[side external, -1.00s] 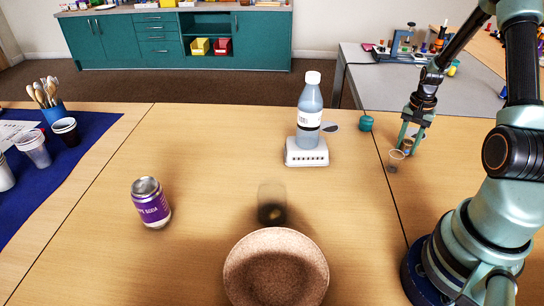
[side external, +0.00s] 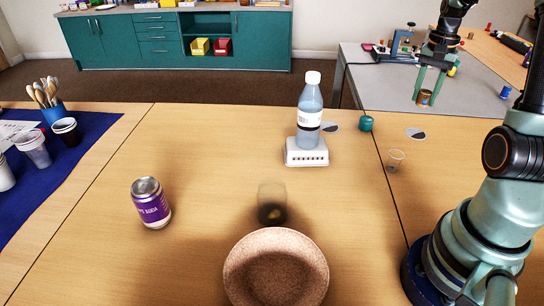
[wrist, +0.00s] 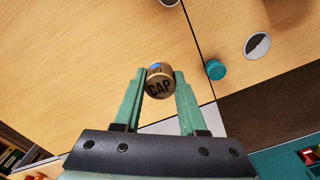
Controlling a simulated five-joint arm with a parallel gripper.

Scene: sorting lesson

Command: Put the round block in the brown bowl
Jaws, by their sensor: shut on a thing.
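My gripper (side external: 424,98) is shut on a round gold block (side external: 424,97) and holds it up above the right side of the table. In the wrist view, the block (wrist: 159,83) sits between both fingertips (wrist: 158,82) and bears the letters CAP. The speckled brown bowl (side external: 240,246) stands at the bottom middle of the side view, and its visible inside is empty. My gripper is far from the bowl, up and to its right. The bowl is not in the wrist view.
A see-through glass with dark contents (side external: 272,206) stands just behind the bowl. A purple can (side external: 151,205) is at left. A bottle (side external: 308,115) stands on a white base (side external: 306,153).

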